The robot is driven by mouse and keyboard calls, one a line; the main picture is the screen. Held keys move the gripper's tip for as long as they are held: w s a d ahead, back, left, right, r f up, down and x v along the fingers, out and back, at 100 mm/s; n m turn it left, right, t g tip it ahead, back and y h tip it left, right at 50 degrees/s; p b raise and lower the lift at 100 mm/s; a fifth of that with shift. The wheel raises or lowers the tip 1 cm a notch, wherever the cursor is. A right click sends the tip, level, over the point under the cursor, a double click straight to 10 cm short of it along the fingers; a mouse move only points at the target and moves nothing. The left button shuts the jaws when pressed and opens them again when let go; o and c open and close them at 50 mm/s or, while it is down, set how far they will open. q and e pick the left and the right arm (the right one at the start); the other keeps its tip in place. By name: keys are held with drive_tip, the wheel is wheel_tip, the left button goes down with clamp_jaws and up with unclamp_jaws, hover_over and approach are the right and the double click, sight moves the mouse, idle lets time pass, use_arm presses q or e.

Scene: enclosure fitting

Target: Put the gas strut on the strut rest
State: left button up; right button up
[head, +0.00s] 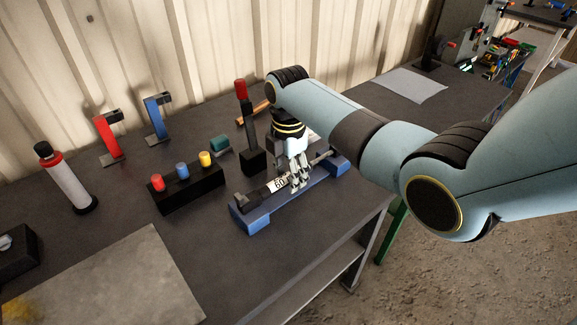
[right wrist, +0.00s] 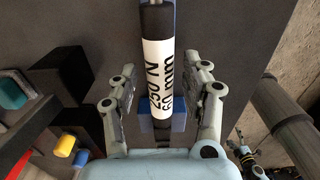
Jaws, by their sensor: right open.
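The gas strut (head: 254,197), a dark cylinder with a white printed label and a thin rod, lies lengthwise along the blue strut rest (head: 253,221), over its two raised ends. In the right wrist view the strut (right wrist: 157,70) runs up the middle, its label reading 250 N, 60 mm, with blue parts of the rest (right wrist: 177,122) behind it. My right gripper (head: 298,181) is over the strut's middle. In the wrist view its open fingers (right wrist: 163,85) stand on either side of the strut, with a gap on each side. My left gripper is not in view.
Behind the rest stand a dark upright post with a red top (head: 240,88) and a black block with red, blue and yellow knobs (head: 188,190). A grey plate (head: 110,285) lies at front left. The table's edge is close at right.

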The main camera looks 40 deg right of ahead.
sight(288, 173)
wheel_tip(288, 173, up, 12)
idle(0.4)
idle(0.3)
drive_tip(key=s+a+f+m+t, duration=0.1)
drive_tip(key=s+f+m, duration=0.3)
drive_tip(key=s+m, duration=0.5)
drive_tip(key=s+a+r+m+t, duration=0.1)
drive_tip(key=s+r+m, duration=0.1)
drive_tip(key=s+m, duration=0.5)
drive_tip(key=s+a+r+m+t, duration=0.1)
drive_tip(key=s+r+m+t, duration=0.15)
drive_tip(key=s, duration=0.75)
wheel_tip(288, 173, down, 37)
drive_tip(key=s+d+g+b, duration=0.2)
drive_tip(key=b, duration=0.9)
drive_tip(key=s+f+b, duration=0.4)
drive_tip(key=s+f, duration=0.5)
drive_tip(key=f, duration=0.3)
drive_tip(key=s+d+f+g+b, duration=0.1)
drive_tip(key=s+f+b, duration=0.2)
drive_tip(key=s+f, duration=0.6)
wheel_tip(288, 173, down, 3)
drive_tip(key=shift+s+r+h+b, duration=0.1)
drive_tip(key=shift+s+h+b, duration=0.25)
drive_tip(key=shift+h, duration=0.05)
